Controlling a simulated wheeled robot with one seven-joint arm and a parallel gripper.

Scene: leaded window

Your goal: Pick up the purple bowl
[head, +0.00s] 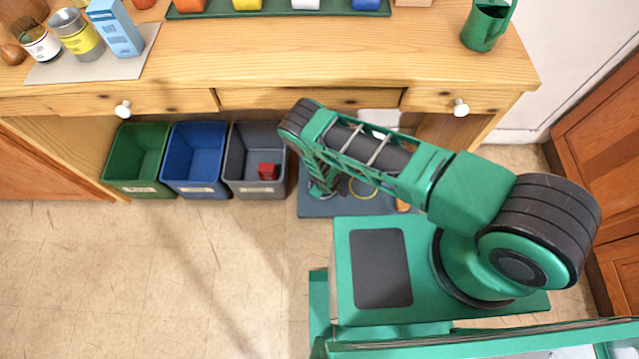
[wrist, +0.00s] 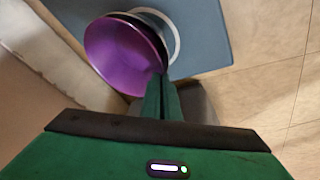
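The purple bowl (wrist: 118,55) shows in the upper middle of the wrist view, its inside facing the camera. My gripper (wrist: 161,76) has its two green fingers close together, with the tips at the bowl's lower right rim. They look shut on that rim; the contact itself is small and dark. In the head view my gripper (head: 325,187) is low under the desk, above a blue-grey mat (head: 325,208). I cannot make out the bowl there, behind my arm.
A pale ring-shaped rim (wrist: 176,42) shows beside the bowl over the mat (wrist: 208,40). Green (head: 138,185), blue (head: 193,186) and grey (head: 240,186) bins stand left of the mat; the grey one holds a red block (head: 268,171). The desk (head: 330,60) overhangs them. Floor in front is clear.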

